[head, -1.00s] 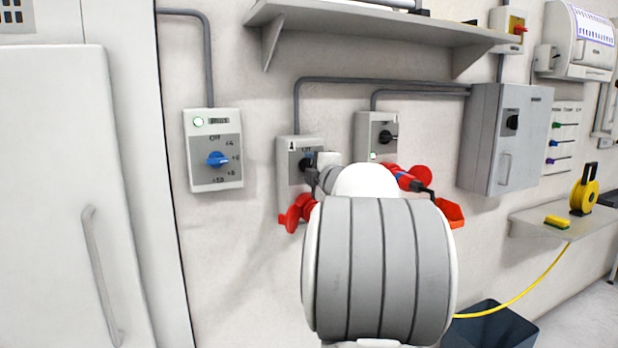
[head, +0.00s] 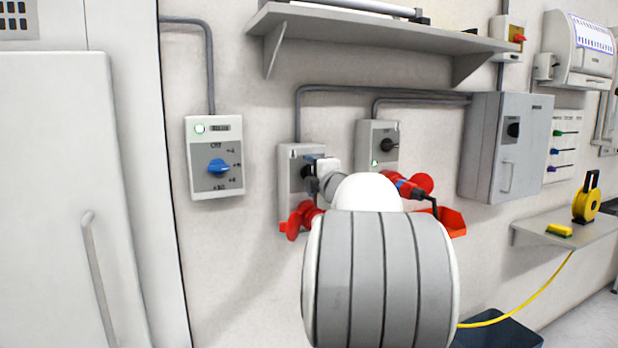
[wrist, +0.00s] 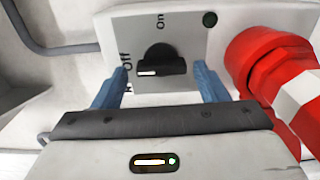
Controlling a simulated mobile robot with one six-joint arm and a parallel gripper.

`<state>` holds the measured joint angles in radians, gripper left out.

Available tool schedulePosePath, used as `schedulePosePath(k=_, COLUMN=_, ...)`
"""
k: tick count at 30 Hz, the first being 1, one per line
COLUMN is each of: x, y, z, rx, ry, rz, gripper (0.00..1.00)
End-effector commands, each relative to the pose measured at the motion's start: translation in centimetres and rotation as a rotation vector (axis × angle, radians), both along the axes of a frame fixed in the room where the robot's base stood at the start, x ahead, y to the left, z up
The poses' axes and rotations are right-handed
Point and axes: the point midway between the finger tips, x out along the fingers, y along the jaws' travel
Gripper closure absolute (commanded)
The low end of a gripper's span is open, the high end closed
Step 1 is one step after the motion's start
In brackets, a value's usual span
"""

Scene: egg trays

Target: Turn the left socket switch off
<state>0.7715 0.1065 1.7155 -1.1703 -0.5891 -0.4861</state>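The left socket box (head: 287,205) is on the wall in the head view, partly hidden by my arm. Its black rotary switch (wrist: 160,63) shows in the wrist view on a grey plate with "On" and "Off" labels. The knob's white mark points left, toward the "Off" side. The small lamp (wrist: 209,19) on the plate looks dark. My gripper (wrist: 158,88) is open, with one blue finger on each side of the knob and visible gaps between. In the head view my gripper (head: 317,174) is in front of the left socket's switch.
A red plug and socket (wrist: 275,75) sit close to the right finger. The right socket box (head: 367,135) has a lit green lamp. A blue-knobbed control box (head: 214,187) is left, a grey cabinet (head: 480,140) right, a shelf (head: 385,28) above.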

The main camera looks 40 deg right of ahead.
Motion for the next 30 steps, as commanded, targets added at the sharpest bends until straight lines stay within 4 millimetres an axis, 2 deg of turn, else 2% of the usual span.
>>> schedulePosePath(k=9, x=-0.4, y=0.0, z=-0.1, rx=0.001, ry=0.002, rz=-0.002, gripper=0.31)
schedulePosePath(k=21, x=-6.3, y=1.4, z=-0.1, rx=0.0, ry=0.0, rz=-0.003, gripper=0.31)
schedulePosePath(k=25, x=-7.2, y=1.7, z=-0.1, rx=0.0, ry=0.002, rz=-0.002, gripper=0.31)
schedulePosePath(k=30, x=-7.4, y=1.8, z=-0.1, rx=0.001, ry=0.002, rz=-0.001, gripper=0.31)
